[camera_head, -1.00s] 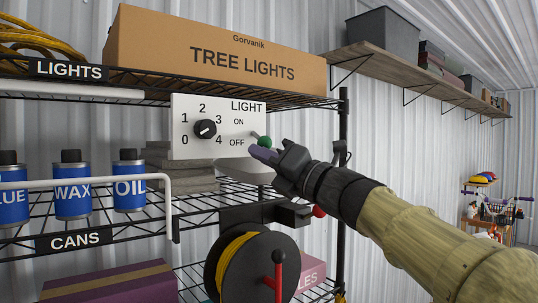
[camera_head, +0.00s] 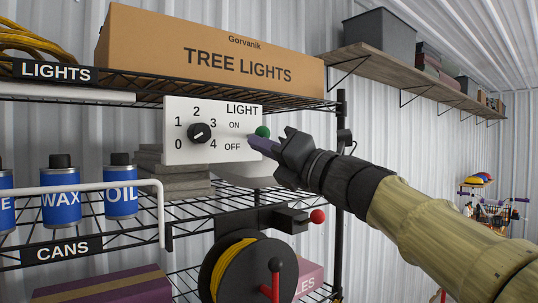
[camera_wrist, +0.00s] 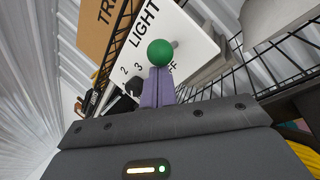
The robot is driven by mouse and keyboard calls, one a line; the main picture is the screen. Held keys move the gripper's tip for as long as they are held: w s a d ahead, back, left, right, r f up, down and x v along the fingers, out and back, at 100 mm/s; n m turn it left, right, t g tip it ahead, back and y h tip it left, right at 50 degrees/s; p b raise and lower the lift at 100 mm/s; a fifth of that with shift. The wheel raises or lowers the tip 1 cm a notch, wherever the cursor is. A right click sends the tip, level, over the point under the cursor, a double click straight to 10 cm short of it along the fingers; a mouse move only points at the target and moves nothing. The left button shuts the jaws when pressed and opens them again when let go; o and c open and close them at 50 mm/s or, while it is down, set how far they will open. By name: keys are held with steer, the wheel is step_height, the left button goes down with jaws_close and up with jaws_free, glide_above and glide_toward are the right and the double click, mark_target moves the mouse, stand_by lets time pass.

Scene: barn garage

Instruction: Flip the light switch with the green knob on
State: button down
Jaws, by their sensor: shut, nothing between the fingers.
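The white switch panel (camera_head: 183,148) has a LIGHT label, ON above OFF, and a black numbered dial (camera_head: 199,133). The green knob (camera_head: 262,131) sits at the panel's right side, slightly below the level of the ON label. It also shows in the wrist view (camera_wrist: 160,52), just beyond my fingertips. My gripper (camera_head: 252,140) is shut and empty, its purple fingers just below and left of the knob in the head view. The fingers appear to touch the knob or nearly so. The lever's stem is mostly hidden in the head view.
The panel is on a black wire shelf rack holding a TREE LIGHTS box (camera_head: 210,52), blue cans (camera_head: 60,195) and grey stacked items (camera_head: 175,178). Below my gripper are a red knob (camera_head: 317,216) and a yellow reel (camera_head: 250,272). A wooden wall shelf (camera_head: 400,75) is at right.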

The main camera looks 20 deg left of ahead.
steer(key=shift+d+r, duration=0.1)
steer(key=shift+r, duration=0.35)
steer(key=s+d+r+b, duration=0.2)
steer(key=s+d+b, duration=0.3)
steer(key=d, duration=0.2)
steer(key=shift+s+d, duration=0.2)
steer(key=shift+d, duration=0.15)
steer(key=shift+f, duration=0.1)
stand_by(0.4)
